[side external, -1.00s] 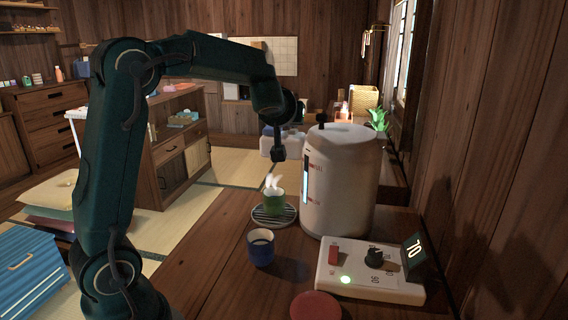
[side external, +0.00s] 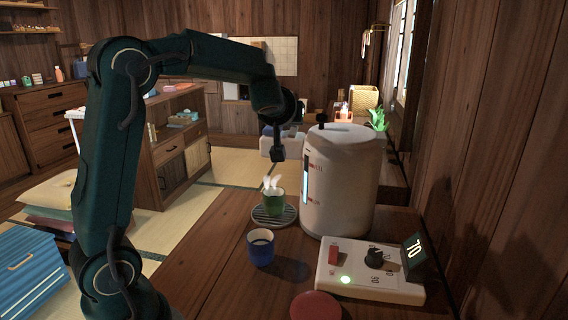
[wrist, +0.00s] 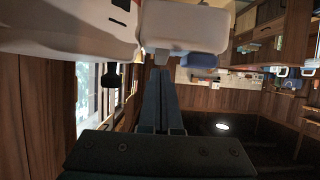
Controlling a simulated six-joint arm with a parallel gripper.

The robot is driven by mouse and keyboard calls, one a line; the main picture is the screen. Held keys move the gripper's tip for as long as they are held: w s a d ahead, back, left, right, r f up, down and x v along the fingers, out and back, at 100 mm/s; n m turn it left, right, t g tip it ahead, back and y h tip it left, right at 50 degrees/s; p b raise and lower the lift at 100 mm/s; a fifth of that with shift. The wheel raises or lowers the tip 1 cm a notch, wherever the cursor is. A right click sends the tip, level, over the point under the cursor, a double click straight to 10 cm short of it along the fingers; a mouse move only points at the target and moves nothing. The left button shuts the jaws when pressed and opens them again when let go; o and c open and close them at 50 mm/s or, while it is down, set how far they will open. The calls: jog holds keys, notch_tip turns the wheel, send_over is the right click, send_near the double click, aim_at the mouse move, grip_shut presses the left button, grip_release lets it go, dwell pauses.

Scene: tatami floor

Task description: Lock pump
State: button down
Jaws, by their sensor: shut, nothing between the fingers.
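The white pump dispenser (side external: 340,190) stands upright on the wooden table, with a lit level strip on its front. A small black knob (side external: 321,119) rises from its lid; it also shows in the wrist view (wrist: 110,76). A pale spout head (wrist: 185,26) with a blue-grey part (wrist: 201,60) lies ahead of the fingers in the wrist view. My gripper (side external: 278,154) is shut and empty, pointing down to the left of the dispenser and above the green cup. It also shows in the wrist view (wrist: 161,75). I cannot tell whether the pump is locked.
The steaming green cup (side external: 275,201) sits on a round drip grate (side external: 260,216). A blue cup (side external: 260,247) stands in front. A control panel (side external: 370,275) has a red switch, a black dial, a green light and a display reading 70. A red disc (side external: 315,306) lies nearby.

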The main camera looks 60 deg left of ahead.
jog(key=shift+r, duration=0.3)
jog(key=v, duration=1.1)
jog(key=shift+s+d+f, duration=0.15)
jog(key=shift+s+d, duration=0.1)
